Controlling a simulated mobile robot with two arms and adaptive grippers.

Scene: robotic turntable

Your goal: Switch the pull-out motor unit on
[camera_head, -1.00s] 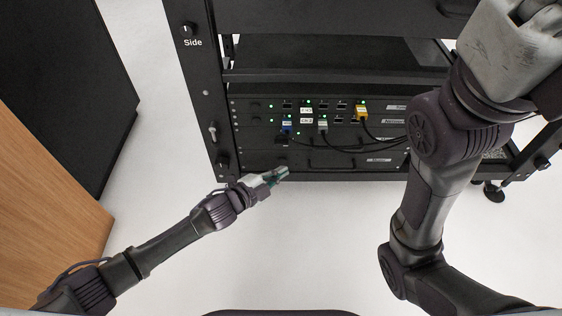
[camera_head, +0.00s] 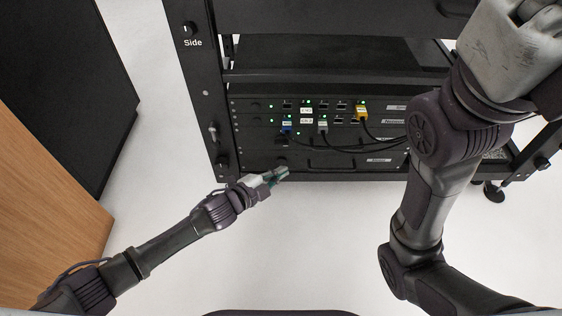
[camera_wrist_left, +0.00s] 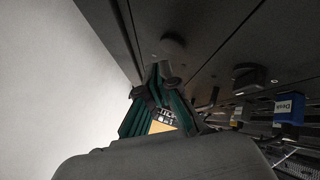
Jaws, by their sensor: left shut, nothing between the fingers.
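The motor unit (camera_head: 345,163) is the low dark panel in the rack, with a handle and a small pale label that is too blurred to read surely. My left gripper (camera_head: 285,172) is at the lower left part of this panel, its fingers shut and empty. In the left wrist view, the green-sided fingers (camera_wrist_left: 165,97) are close to a dark panel with a round dark knob-like part (camera_wrist_left: 173,42) just beyond the tips. I cannot tell whether they touch it.
Above the motor unit are rack units with green lights, a blue plug (camera_head: 286,130), a grey plug (camera_head: 323,126) and a yellow plug (camera_head: 362,113) with black cables. The rack post (camera_head: 205,100) stands left. A wooden surface (camera_head: 45,190) is far left. Floor in front is clear.

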